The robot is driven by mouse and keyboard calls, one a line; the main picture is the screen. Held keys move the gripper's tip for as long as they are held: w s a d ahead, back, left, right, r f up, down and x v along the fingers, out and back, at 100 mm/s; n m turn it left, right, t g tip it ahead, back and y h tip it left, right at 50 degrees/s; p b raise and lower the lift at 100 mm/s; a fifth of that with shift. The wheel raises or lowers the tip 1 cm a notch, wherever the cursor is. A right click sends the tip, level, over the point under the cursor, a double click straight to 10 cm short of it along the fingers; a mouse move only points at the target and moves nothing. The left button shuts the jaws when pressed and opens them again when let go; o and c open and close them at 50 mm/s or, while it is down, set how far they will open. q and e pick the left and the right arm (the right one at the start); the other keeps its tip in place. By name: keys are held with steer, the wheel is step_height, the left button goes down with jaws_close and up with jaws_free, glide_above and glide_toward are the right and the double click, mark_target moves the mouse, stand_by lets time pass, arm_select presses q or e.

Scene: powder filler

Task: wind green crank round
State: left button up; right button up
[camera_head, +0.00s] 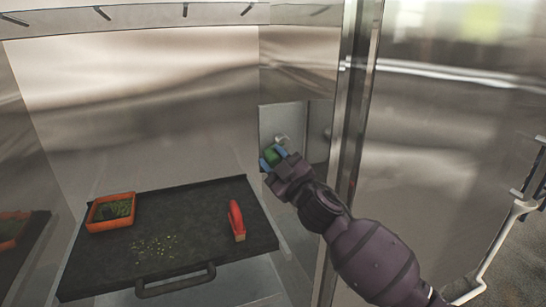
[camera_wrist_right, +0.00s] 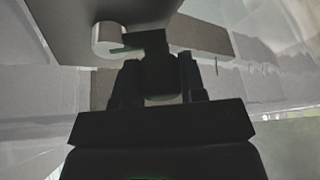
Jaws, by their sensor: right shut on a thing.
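The green crank (camera_head: 271,157) is on the right inner wall of the metal cabinet, by a small grey fitting. My right gripper (camera_head: 273,158) reaches in from the lower right and is shut on the crank's green handle. In the right wrist view the handle (camera_wrist_right: 160,80) is dark and sits between the two fingers (camera_wrist_right: 158,85). A crank arm runs from it towards a pale round hub (camera_wrist_right: 108,40). My left gripper is not in view.
Below and left is a black tray (camera_head: 190,205) with a front handle. On it are an orange box (camera_head: 97,225) with green contents, a red-handled brush (camera_head: 236,220) and scattered grains (camera_head: 153,248). A steel door post (camera_head: 352,110) stands close right of my gripper.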

steer(key=shift+f, duration=0.15)
stand_by(0.3)
steer(key=o, duration=0.9)
steer(key=b+v, duration=0.2)
steer(key=v, duration=0.8)
steer(key=shift+s+d, duration=0.3)
steer(key=shift+s, duration=0.05)
steer(key=shift+n, duration=0.3)
